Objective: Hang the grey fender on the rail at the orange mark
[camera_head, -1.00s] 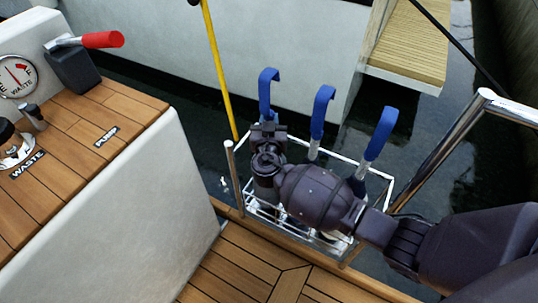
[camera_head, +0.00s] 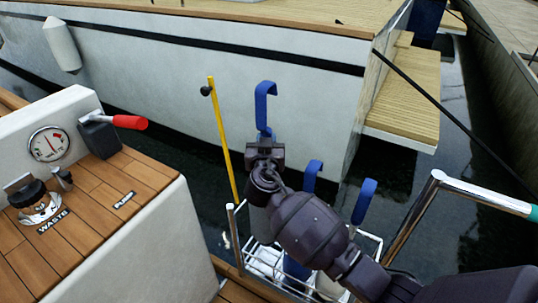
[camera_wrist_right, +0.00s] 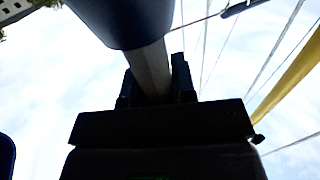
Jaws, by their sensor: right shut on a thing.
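My right gripper (camera_head: 265,148) is shut on a fender's pale grey stem, just below its blue hook (camera_head: 264,105). The hook stands upright above the jaws. In the wrist view the stem (camera_wrist_right: 150,68) passes between the two fingers, with the blue hook part (camera_wrist_right: 120,20) close to the camera. The fender's body is mostly hidden behind my wrist; what shows below looks grey. It is raised above two other blue hooks (camera_head: 313,176) in the wire rack. A chrome rail (camera_head: 415,212) stands at the right with a teal band (camera_head: 533,212). No orange mark shows. My left gripper is out of view.
The wire rack (camera_head: 368,238) still holds a blue body (camera_head: 295,266) and a pale one (camera_head: 328,286). A yellow pole (camera_head: 222,140) stands close left of the held hook. The cockpit console (camera_head: 150,240) is at the left. Another boat (camera_head: 180,75) lies beyond a strip of water.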

